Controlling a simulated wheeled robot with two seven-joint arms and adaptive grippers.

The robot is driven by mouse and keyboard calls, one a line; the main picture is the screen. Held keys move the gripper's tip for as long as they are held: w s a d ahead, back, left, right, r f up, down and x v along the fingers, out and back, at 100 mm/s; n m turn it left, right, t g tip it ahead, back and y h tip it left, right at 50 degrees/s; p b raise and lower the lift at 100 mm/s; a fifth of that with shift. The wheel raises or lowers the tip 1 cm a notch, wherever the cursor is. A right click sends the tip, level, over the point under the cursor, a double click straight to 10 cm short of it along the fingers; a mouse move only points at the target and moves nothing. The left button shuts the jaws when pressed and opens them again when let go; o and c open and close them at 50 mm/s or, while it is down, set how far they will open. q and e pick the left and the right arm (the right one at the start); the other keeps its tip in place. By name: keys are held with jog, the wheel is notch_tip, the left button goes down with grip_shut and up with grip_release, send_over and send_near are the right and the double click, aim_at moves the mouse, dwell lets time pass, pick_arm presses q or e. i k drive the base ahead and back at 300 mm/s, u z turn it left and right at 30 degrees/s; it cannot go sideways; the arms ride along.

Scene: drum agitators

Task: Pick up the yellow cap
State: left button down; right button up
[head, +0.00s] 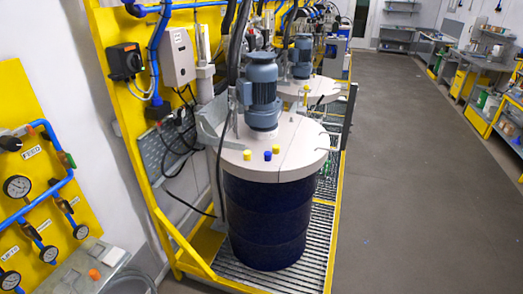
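Two small yellow caps sit on the pale round lid (290,165) of the dark blue drum (268,220). One yellow cap (247,154) is nearer the lid's left side. The other yellow cap (275,149) is to its right and slightly farther back. A blue cap (267,155) stands between them, close to the right yellow one. Neither of my grippers shows in the head view.
A grey-blue motor (261,90) rises from the lid behind the caps. A yellow panel with gauges (30,190) is at the left. The drum stands on a grating (318,240) with a yellow frame. The grey floor (420,200) at the right is clear.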

aim_at(276, 148)
jog(key=u, duration=0.6)
jog(key=i, duration=0.55)
jog(key=u, duration=0.55)
jog(key=i, duration=0.7)
jog(key=z, duration=0.75)
jog(key=i, duration=0.5)
jog(key=z, duration=0.6)
